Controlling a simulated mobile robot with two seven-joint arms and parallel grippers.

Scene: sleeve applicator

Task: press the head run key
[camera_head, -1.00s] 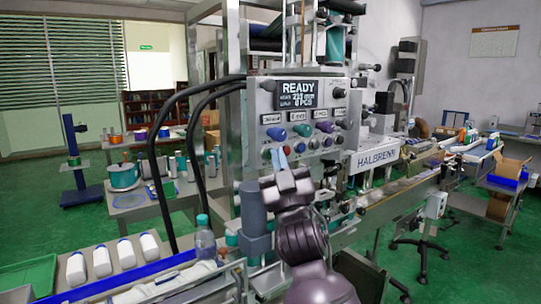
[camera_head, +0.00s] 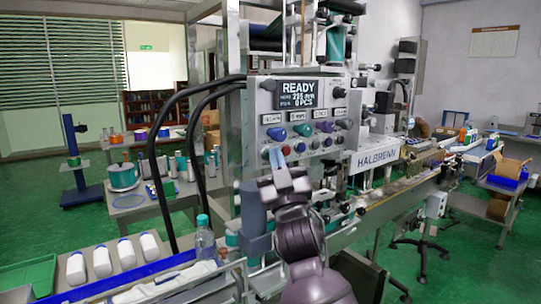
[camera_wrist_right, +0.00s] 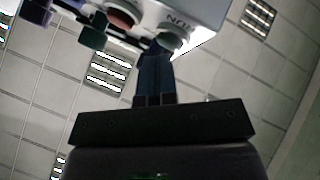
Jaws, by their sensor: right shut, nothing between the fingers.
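The control panel (camera_head: 305,115) of the machine carries a READY display, knobs and a lower row of round keys. I cannot read the key labels in the head view. My right gripper (camera_head: 274,157) is shut and empty, its blue fingers pointing up at the lower left keys. In the right wrist view, the shut fingers (camera_wrist_right: 155,75) rise to just below a greenish key (camera_wrist_right: 173,41) with a partly legible, inverted label. The fingertips overlap the key's lower edge, and I cannot tell whether they touch it. A red key (camera_wrist_right: 122,18) is beside it. My left gripper is out of view.
Larger coloured knobs (camera_head: 303,130) sit above the key row. Black hoses (camera_head: 196,140) curve down left of the panel. The HALBRENN conveyor (camera_head: 375,155) extends right.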

